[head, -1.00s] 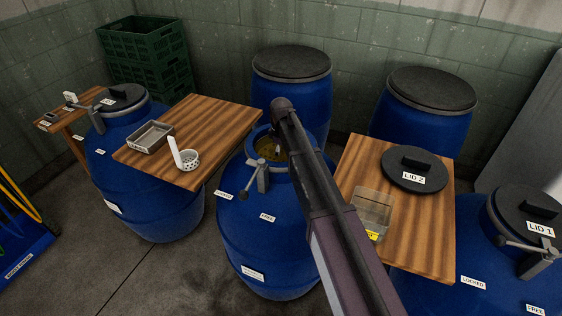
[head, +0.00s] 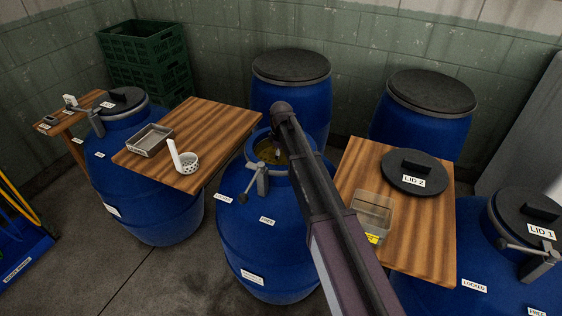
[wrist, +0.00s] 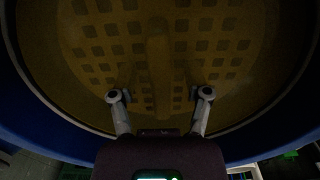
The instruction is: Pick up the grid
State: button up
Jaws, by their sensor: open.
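The grid (wrist: 110,30) is a yellow-brown round plate with rows of square holes, inside the open middle blue barrel (head: 260,240). A raised bar (wrist: 160,55) runs up its middle in the wrist view. My gripper (wrist: 161,95) is open over the grid, with one fingertip on each side of the bar's line. Nothing is between the fingers except the grid and bar below or ahead. I cannot tell whether the fingertips touch the grid. In the head view my arm hides much of the barrel mouth and the gripper; only a yellowish patch (head: 267,150) shows inside.
The barrel's rim surrounds my gripper, with a clamp lever (head: 258,180) at its front. A left wooden table (head: 205,125) holds a metal tray (head: 150,139) and a white perforated cup (head: 187,163). A right table (head: 425,235) holds Lid 2 (head: 414,171) and a clear box (head: 372,212).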

jog(key=shift+f, duration=0.15)
dwell(0.3)
jog(key=shift+c, duration=0.2)
grip_shut()
